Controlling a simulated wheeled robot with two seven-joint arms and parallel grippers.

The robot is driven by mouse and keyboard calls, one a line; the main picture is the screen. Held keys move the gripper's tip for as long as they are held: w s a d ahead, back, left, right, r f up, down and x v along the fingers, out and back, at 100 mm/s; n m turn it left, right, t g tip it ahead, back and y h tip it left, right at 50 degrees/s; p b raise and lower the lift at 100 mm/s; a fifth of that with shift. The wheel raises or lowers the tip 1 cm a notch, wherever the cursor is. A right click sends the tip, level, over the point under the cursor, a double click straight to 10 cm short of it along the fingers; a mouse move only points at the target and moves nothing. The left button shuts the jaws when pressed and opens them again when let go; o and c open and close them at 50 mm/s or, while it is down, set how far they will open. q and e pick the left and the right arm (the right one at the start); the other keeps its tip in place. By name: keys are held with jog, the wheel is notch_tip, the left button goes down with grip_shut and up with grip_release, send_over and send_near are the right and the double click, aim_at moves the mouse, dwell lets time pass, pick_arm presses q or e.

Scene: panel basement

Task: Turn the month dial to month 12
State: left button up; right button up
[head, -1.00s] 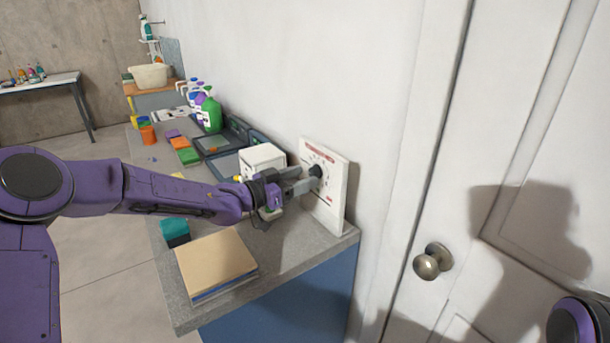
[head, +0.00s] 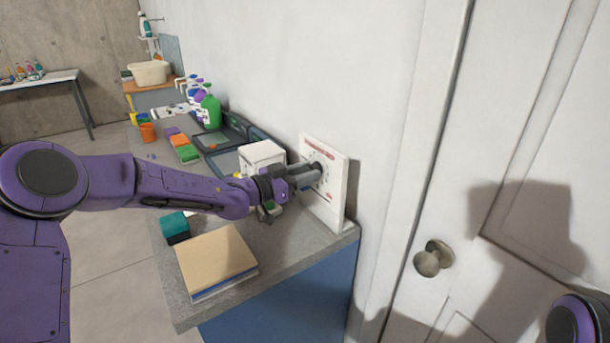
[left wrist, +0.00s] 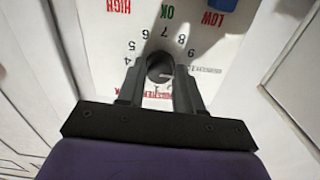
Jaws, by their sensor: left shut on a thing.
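The white dial panel (head: 335,188) stands upright at the back edge of the counter, leaning near the wall. In the left wrist view its face (left wrist: 222,48) carries a ring of numbers, with 4 to 9 readable, and the words HIGH, OK and LOW. The dark round month dial (left wrist: 160,67) sits between the fingers of my left gripper (left wrist: 161,88), which is shut on it. In the head view my left gripper (head: 304,176) reaches the panel and hides the dial. A light mark shows on the dial, but which month it points at I cannot tell. My right gripper is out of view.
A white box (head: 262,157) stands just left of the panel. A tan-topped stack (head: 216,258) and a teal block (head: 174,225) lie on the grey counter (head: 290,245). A green bottle (head: 210,110) stands farther back. A door with a round knob (head: 432,258) is at right.

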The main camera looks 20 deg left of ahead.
pick_arm(q)
jog(key=shift+m+b, duration=5.35)
jog(key=shift+m, duration=0.35)
jog(key=o, duration=1)
jog(key=b+v, duration=0.1)
jog(key=v, duration=0.9)
jog(key=shift+s+a, duration=0.15)
jog(key=shift+a, duration=0.05)
